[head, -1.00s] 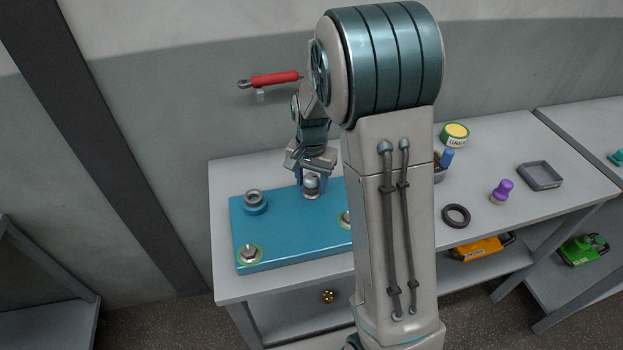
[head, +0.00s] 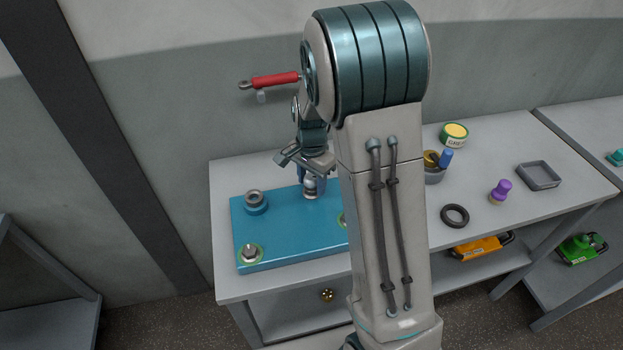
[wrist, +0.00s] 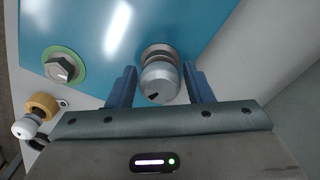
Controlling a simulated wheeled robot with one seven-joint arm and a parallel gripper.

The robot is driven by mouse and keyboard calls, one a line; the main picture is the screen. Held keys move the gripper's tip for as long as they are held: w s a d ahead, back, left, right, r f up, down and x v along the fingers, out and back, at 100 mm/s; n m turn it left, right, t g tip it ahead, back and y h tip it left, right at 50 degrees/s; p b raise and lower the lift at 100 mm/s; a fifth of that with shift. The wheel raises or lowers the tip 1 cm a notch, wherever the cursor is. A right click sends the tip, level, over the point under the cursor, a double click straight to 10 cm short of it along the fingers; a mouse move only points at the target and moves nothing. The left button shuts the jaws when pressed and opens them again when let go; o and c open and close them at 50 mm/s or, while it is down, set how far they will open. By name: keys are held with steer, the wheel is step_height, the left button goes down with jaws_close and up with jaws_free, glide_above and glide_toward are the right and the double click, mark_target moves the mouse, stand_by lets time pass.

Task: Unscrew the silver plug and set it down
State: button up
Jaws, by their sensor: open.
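The silver plug (wrist: 160,80) is a rounded metal knob on a collar at the far edge of the blue block (wrist: 105,25). In the head view the plug (head: 311,188) stands upright in the block (head: 290,235), partly covered by my gripper (head: 312,180). In the wrist view my gripper (wrist: 160,74) is open, with one blue finger on each side of the plug. A gap shows beside each finger, so the plug is not clamped.
The block also carries a grey ring fitting (head: 254,199) and a green-rimmed hex bolt (head: 249,252). Right of my arm are a black ring (head: 455,215), a purple-topped piece (head: 501,190), a grey tray (head: 539,175) and a yellow-topped tin (head: 454,133). Bare table lies between them.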

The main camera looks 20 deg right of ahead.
steer(key=shift+m, duration=0.6)
steer(key=shift+m+p, duration=0.55)
steer(key=shift+m, duration=0.35)
steer(key=c, duration=0.5)
steer(key=shift+n, duration=0.9)
steer(key=shift+c, duration=0.2)
steer(key=shift+b, duration=0.35)
steer(key=shift+a+n, duration=0.1)
steer(key=shift+n, duration=0.8)
